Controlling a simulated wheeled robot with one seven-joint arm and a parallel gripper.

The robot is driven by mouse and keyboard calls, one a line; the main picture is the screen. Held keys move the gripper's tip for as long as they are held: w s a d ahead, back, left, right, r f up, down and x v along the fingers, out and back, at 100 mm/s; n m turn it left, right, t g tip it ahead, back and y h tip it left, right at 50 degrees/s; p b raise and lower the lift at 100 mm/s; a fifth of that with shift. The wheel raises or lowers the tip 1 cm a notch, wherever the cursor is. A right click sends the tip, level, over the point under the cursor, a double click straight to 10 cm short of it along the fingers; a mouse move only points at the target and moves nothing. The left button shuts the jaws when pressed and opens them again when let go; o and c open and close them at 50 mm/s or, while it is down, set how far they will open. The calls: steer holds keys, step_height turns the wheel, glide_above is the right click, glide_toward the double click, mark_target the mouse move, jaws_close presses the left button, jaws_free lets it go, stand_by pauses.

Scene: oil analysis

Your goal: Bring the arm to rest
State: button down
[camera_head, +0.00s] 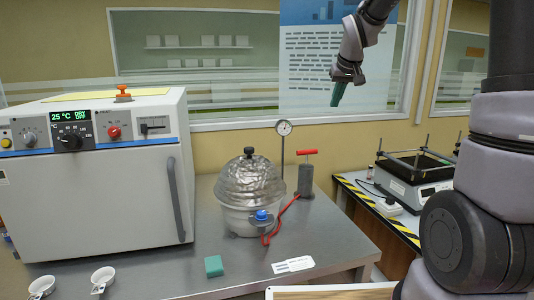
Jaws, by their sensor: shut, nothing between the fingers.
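My gripper (338,93) hangs high in the upper right of the head view, in front of the poster on the back wall. Its greenish fingertips point down and are shut with nothing between them. It is well above the steel bench and apart from everything on it. My arm reaches up out of the top of the picture, so part of it is hidden. Other grey links of mine fill the right edge.
On the steel bench (150,268) stand an oven (95,200), a domed vessel (250,185), a gauge (283,128), a red-handled pump (306,178), two white cups (42,285) (103,275) and a green block (214,266). A shaker (415,180) stands right.

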steer(key=s+d+r+m, duration=0.1)
steer(key=s+r+m, duration=0.1)
steer(key=s, duration=1.3)
steer(key=s+d+r+m+y, duration=0.1)
steer(key=s+r+m, duration=0.1)
steer(key=s, duration=1.3)
steer(key=shift+d+m+y, duration=0.15)
steer(key=shift+m+y, duration=0.15)
steer(key=shift+m, duration=0.1)
steer(key=shift+t, duration=0.3)
